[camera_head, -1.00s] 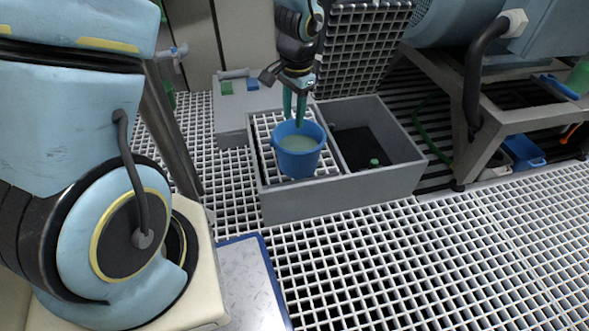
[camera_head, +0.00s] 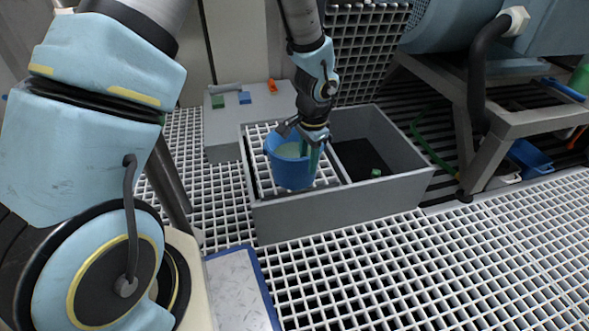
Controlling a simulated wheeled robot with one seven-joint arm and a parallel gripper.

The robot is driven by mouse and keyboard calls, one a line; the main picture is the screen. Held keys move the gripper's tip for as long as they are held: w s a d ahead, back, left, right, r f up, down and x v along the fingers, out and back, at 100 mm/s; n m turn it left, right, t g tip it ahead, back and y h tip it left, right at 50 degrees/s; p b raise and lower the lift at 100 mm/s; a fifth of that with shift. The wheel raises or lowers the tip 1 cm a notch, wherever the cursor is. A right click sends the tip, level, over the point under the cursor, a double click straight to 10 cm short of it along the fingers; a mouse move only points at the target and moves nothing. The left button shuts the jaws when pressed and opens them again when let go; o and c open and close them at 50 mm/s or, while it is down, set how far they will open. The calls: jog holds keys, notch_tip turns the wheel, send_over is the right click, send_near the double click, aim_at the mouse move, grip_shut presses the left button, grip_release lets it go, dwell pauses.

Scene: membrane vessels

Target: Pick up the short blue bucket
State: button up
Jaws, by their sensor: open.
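The short blue bucket (camera_head: 292,172) stands upright on the white grating in the left part of a grey box (camera_head: 335,213). It holds something pale. My gripper (camera_head: 310,158) reaches down from above at the bucket's right side. Its green fingers are at the rim, and one overlaps the bucket's right edge in the picture. The fingers are apart. The gripper's wrist hides the far right part of the rim, and I cannot tell whether a finger touches the wall.
The box's right part is a dark open compartment with a small green item (camera_head: 376,172). A grey block (camera_head: 222,128) with small coloured pieces stands behind left. A machine frame (camera_head: 490,140) and another blue container (camera_head: 530,158) are at right. Grated floor lies in front.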

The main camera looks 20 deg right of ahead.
aim_at(307, 179)
notch_tip(307, 179, down, 4)
jog(key=shift+f+b, duration=0.25)
jog(key=shift+b, duration=0.9)
jog(key=shift+r, duration=0.1)
grip_shut()
dwell(0.3)
